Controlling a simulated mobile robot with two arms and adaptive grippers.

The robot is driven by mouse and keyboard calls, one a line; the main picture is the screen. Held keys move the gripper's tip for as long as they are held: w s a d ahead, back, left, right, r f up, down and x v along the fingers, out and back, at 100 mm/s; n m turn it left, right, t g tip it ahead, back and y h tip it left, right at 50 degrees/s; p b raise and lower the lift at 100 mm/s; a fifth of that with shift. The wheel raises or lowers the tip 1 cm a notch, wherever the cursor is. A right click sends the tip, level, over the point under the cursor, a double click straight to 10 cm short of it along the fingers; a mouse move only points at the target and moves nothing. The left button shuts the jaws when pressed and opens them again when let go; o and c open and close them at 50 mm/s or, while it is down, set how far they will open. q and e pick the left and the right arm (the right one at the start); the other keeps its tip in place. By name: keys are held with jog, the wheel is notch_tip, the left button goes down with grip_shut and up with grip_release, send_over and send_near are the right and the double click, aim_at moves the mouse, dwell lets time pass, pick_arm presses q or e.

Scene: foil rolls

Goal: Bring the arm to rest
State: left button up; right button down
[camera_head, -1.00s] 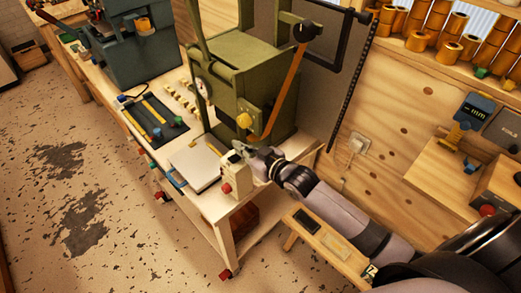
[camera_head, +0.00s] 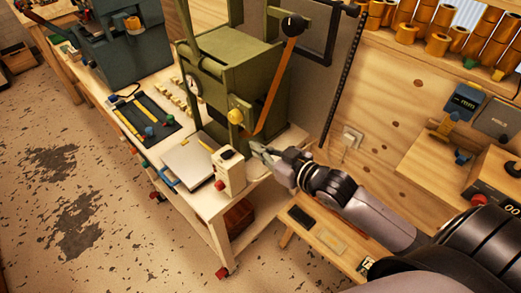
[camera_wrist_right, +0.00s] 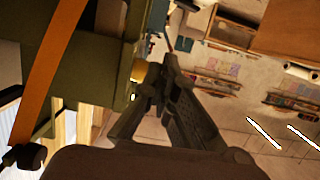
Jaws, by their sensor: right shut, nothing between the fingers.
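My right arm comes in from the lower right in the head view. Its gripper (camera_head: 262,152) is shut and empty, just right of a small cream box with a red knob (camera_head: 229,172) and in front of the green press (camera_head: 236,85). In the right wrist view the gripper fingers (camera_wrist_right: 168,62) are together, with the press's yellow knob (camera_wrist_right: 139,70) beside them. The press's orange lever (camera_head: 276,85) stands above the gripper in the head view and crosses the left of the wrist view (camera_wrist_right: 48,70). My left gripper is not in view.
A wooden wheeled bench (camera_head: 212,207) carries the press, a grey plate (camera_head: 187,160) and a dark tool mat (camera_head: 147,118). Foil rolls (camera_head: 438,42) stand on a shelf at the upper right. A wooden stool (camera_head: 322,243) is below my arm. The floor at left is open.

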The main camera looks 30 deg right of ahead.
dwell(0.3)
jog(key=s+d+f+m+g+h+b, duration=0.1)
jog(key=s+d+f+g+h, duration=0.15)
jog(key=f, duration=0.95)
jog(key=s+d+f+m+g+h+b, duration=0.1)
jog(key=s+d+f, duration=0.2)
jog(key=f, duration=0.9)
jog(key=s+d+f+m+g+h+b, duration=0.1)
jog(key=s+d+f+g, duration=0.15)
jog(key=f, duration=0.95)
jog(key=s+a+f+g+b, duration=0.2)
jog(key=s+f+g, duration=0.2)
jog(key=s+f, duration=1.35)
jog(key=s+a+f+g, duration=0.1)
jog(key=s+f, duration=0.3)
jog(key=s, duration=0.4)
jog(key=s+a+f+n+g+b, duration=0.1)
jog(key=s+a+f+g, duration=0.1)
jog(key=s, duration=0.5)
notch_tip(320, 180, down, 2)
jog(key=shift+s+a+f+h, duration=0.15)
jog(key=shift+s+a+h, duration=0.25)
jog(key=shift+a, duration=0.3)
